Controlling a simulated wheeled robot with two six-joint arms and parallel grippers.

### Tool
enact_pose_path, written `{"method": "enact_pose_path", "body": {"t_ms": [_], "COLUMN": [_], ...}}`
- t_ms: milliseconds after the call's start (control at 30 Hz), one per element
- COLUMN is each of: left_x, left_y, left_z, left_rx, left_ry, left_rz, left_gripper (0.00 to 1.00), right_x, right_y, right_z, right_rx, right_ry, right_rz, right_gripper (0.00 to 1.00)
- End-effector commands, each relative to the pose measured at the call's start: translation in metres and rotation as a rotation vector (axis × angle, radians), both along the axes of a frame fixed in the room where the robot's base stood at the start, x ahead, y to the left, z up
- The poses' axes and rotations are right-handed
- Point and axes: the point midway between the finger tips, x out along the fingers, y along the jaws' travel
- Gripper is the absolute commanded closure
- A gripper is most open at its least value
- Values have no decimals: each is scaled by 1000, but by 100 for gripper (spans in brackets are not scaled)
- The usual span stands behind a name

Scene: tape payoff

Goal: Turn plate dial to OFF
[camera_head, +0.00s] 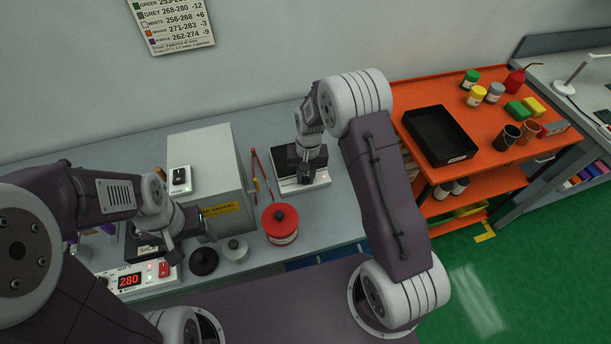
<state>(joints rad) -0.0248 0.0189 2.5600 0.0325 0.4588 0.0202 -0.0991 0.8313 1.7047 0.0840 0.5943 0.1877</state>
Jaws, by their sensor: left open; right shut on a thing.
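A white plate unit (292,187) with a dark top (284,160) stands on the bench near the middle of the picture. My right gripper (311,178) reaches down to the front strip of this unit and is shut on a small part there, which seems to be the plate dial. The fingers hide the dial, so its setting cannot be read. My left gripper (187,236) is open and empty in front of the grey box oven (212,160), apart from the plate.
A red lidded pot (280,224), a grey lidded pot (236,250) and a black knobbed lid (203,262) stand near the bench front. A controller reading 280 (130,281) is at left. An orange cart (484,170) with a black tray (439,136) stands at right.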

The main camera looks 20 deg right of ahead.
Motion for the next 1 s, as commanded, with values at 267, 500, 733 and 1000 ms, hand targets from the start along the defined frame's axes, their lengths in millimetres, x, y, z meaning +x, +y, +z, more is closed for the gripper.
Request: {"method": "enact_pose_path", "body": {"t_ms": [267,500,733,1000], "left_x": [0,0,0,0], "left_y": [0,0,0,0], "left_z": [1,1,2,2], "left_rx": [0,0,0,0], "left_ry": [0,0,0,0], "left_rz": [0,0,0,0], "left_gripper": [29,29,29,29], "right_x": [0,1,1,2], "right_y": [0,-1,-1,-1], "right_z": [1,0,1,1], "right_rx": [0,1,1,0], "right_ry": [2,1,1,-1], "right_rz": [91,287,508,765], "right_gripper": [100,100,100,100]}}
